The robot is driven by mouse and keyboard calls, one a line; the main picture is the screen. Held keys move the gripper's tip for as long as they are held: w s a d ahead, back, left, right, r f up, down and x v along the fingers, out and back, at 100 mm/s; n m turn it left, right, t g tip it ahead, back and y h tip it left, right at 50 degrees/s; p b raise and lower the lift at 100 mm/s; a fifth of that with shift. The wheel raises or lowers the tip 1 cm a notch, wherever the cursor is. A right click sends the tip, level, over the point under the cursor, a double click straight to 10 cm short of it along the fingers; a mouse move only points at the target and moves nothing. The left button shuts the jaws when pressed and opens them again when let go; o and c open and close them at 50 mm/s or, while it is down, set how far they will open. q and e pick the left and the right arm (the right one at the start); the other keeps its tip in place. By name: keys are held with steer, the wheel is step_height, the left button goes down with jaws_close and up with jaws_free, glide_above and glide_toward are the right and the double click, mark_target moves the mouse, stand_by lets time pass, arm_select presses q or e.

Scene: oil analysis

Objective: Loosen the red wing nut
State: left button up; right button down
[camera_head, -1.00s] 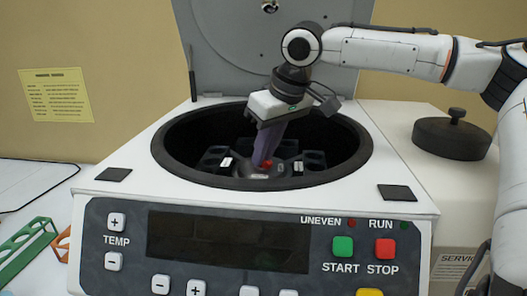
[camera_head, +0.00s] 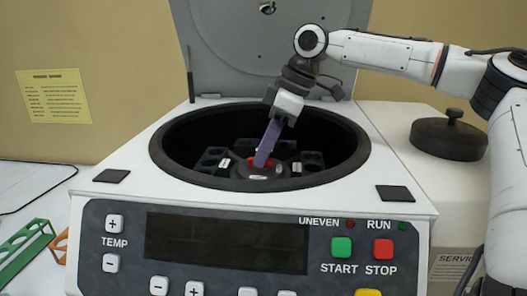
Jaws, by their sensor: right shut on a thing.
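The red wing nut (camera_head: 256,161) sits at the centre of the rotor (camera_head: 262,172) inside the open centrifuge (camera_head: 131,193). Only bits of its red show around the fingertips. My right gripper (camera_head: 263,158) reaches down into the bowl from the upper right, with its purple fingers tilted. It is shut on the wing nut, and the fingers hide most of it. My left gripper is not in view.
The grey lid (camera_head: 225,60) stands open behind the bowl. The bowl's dark rim (camera_head: 160,150) surrounds my fingers. A black round lid with a knob (camera_head: 448,139) rests at the right. A green rack (camera_head: 25,250) lies at the lower left.

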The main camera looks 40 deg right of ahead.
stand_by(0.4)
steer(key=c, duration=1.8)
jaws_free()
steer(key=v, duration=1)
steer(key=shift+r, duration=0.2)
